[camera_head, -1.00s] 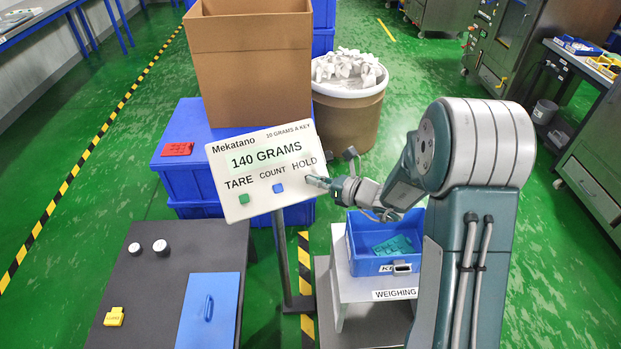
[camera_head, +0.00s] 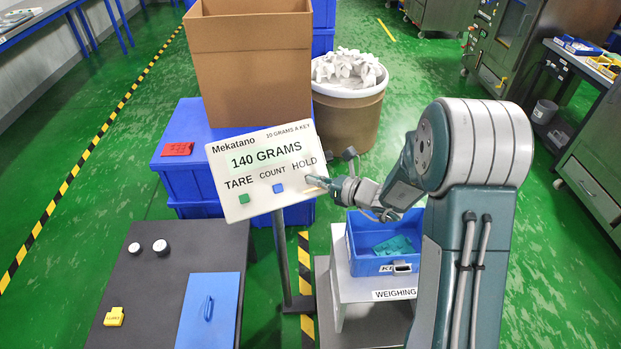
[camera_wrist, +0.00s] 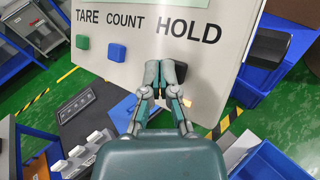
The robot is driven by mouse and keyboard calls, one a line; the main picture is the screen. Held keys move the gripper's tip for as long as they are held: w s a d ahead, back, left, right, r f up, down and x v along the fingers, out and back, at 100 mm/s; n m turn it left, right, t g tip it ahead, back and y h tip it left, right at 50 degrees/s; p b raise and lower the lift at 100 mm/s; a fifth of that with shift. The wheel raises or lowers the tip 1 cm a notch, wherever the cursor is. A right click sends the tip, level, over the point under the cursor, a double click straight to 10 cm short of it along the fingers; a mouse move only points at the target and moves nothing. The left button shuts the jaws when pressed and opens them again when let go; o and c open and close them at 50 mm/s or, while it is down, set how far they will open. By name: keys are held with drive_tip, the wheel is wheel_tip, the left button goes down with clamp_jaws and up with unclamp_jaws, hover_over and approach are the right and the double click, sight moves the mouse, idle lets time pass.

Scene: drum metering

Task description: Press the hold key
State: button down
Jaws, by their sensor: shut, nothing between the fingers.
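The white display panel (camera_head: 262,141) reads "140 GRAMS", with TARE, COUNT and HOLD labels. The green key (camera_head: 244,198) is under TARE and the blue key (camera_head: 278,188) under COUNT. In the wrist view my gripper (camera_wrist: 166,70) is shut and empty in front of the panel below HOLD.
A blue bin (camera_head: 366,262) with teal parts sits on the weighing stand right of the panel post (camera_head: 284,262). A dark table (camera_head: 150,270) with a blue lid and a yellow block is at left. A cardboard box (camera_head: 250,60) and a drum (camera_head: 346,110) stand behind.

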drive_tip(key=shift+s+d+r, duration=0.15)
drive_tip(key=shift+s+r, duration=0.25)
drive_tip(key=shift+r, duration=0.05)
drive_tip(key=s+r, duration=0.1)
drive_tip(key=s+d+r, duration=0.1)
drive_tip(key=s+r, duration=0.1)
drive_tip(key=shift+s+d+r, duration=0.15)
drive_tip(key=shift+r, duration=0.1)
idle(0.3)
idle(0.6)
